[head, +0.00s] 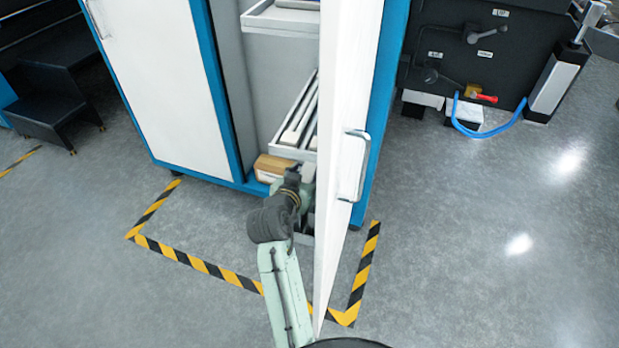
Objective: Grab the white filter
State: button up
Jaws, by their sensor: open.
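Long pale strips (301,117) with a whitish look lie on a middle pull-out shelf (287,152) inside the open cabinet. I cannot tell whether one of them is the white filter. My gripper (307,178) is open at the cabinet's lower opening, just below this shelf and close to the inner side of the open door. The door and my own arm hide part of it. I see nothing held between its fingers, but the fingertips are small and partly hidden.
The white cabinet door (338,165) stands open, close to the right of my arm. A brown box (274,167) sits low, left of my gripper. Yellow-black floor tape (200,265) borders the cabinet front. A black machine (475,55) stands back right. Floor at right is clear.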

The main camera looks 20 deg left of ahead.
jog(key=shift+w+f, duration=0.2)
jog(key=shift+w, duration=0.2)
jog(key=shift+c, duration=0.2)
grip_shut()
jog(key=shift+r, duration=0.1)
dwell(0.3)
